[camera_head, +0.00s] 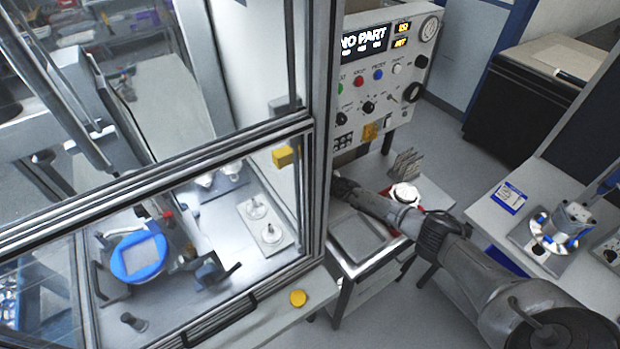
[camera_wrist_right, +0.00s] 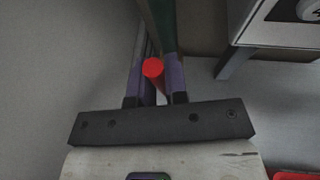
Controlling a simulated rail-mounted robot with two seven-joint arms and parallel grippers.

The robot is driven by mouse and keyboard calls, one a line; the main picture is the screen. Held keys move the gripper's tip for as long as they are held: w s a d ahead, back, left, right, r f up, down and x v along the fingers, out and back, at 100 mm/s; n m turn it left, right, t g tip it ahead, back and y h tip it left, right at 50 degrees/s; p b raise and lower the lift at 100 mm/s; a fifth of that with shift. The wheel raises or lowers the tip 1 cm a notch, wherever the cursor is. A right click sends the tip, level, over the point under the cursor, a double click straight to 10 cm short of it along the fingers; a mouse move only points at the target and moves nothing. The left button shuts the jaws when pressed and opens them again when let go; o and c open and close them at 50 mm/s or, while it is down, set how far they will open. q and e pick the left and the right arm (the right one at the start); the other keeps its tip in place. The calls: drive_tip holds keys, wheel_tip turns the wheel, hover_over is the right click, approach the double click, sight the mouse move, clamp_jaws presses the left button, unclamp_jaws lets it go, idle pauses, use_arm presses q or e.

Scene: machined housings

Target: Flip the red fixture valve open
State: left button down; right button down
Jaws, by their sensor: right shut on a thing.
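In the right wrist view, the red rounded end of the valve handle (camera_wrist_right: 153,68) sits between the two fingers of my right gripper (camera_wrist_right: 156,82), which is shut on it. In the head view, my right arm comes in from the lower right. Its gripper (camera_head: 342,188) is at the door-frame post, under the control panel. The valve itself cannot be made out there; the post and the gripper may hide it. My left gripper is in neither view.
A glazed enclosure (camera_head: 318,150) fills the left, with a blue ring fixture (camera_head: 122,266) inside. The control panel (camera_head: 385,90) reads "NO PART". A metal tray (camera_head: 358,236) lies below my right arm. A bench (camera_head: 490,215) with a housing (camera_head: 562,226) stands right.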

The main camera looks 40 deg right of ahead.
idle(0.4)
drive_tip(key=c, duration=1.2)
unclamp_jaws()
drive_tip(key=shift+o, duration=0.2)
drive_tip(key=shift+s+r+p, duration=0.25)
drive_tip(key=shift+p, duration=0.15)
drive_tip(key=p+v, duration=0.7)
drive_tip(key=v, duration=0.6)
drive_tip(key=shift+p, duration=0.4)
drive_tip(key=shift+f, duration=0.15)
